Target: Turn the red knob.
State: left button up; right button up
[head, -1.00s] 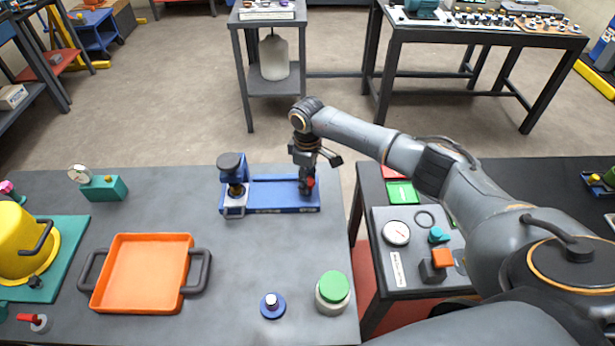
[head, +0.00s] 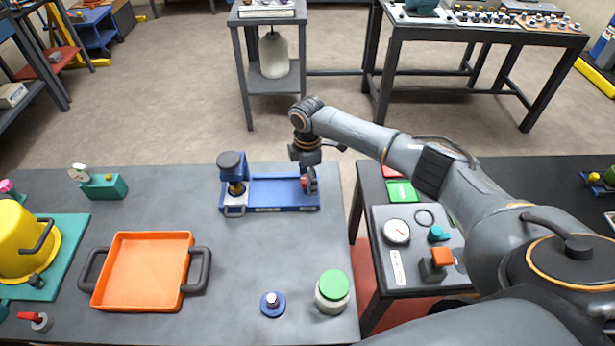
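The red knob (head: 309,182) shows as a small red part at the right end of a blue fixture (head: 275,190) on the grey workbench. My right gripper (head: 308,168) points down at that end of the fixture, right above or at the knob. Its fingers are small and mostly hidden by its own body, so I cannot tell whether they touch the knob or how far they are open. My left gripper is not in view.
A dark-topped blue post (head: 231,165) stands at the fixture's left end. An orange tray (head: 145,272), a green-capped jar (head: 333,290) and a blue round piece (head: 272,305) are on the bench. A panel with a gauge (head: 396,232) lies on the right table. Bench space around the fixture is clear.

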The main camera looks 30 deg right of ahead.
jog(key=shift+r, duration=0.1)
jog(key=m+p, duration=0.3)
jog(key=m, duration=0.1)
jog(key=m+p, duration=0.3)
jog(key=m, duration=0.1)
jog(key=m+p, duration=0.3)
jog(key=shift+a+r+m, duration=0.1)
jog(key=shift+r+m, duration=0.15)
jog(key=shift+m, duration=0.15)
jog(key=m, duration=0.1)
jog(key=m+p, duration=0.1)
jog(key=m, duration=0.1)
jog(key=shift+f, duration=0.25)
jog(key=c, duration=1.1)
jog(key=n, duration=0.3)
jog(key=o, duration=1.1)
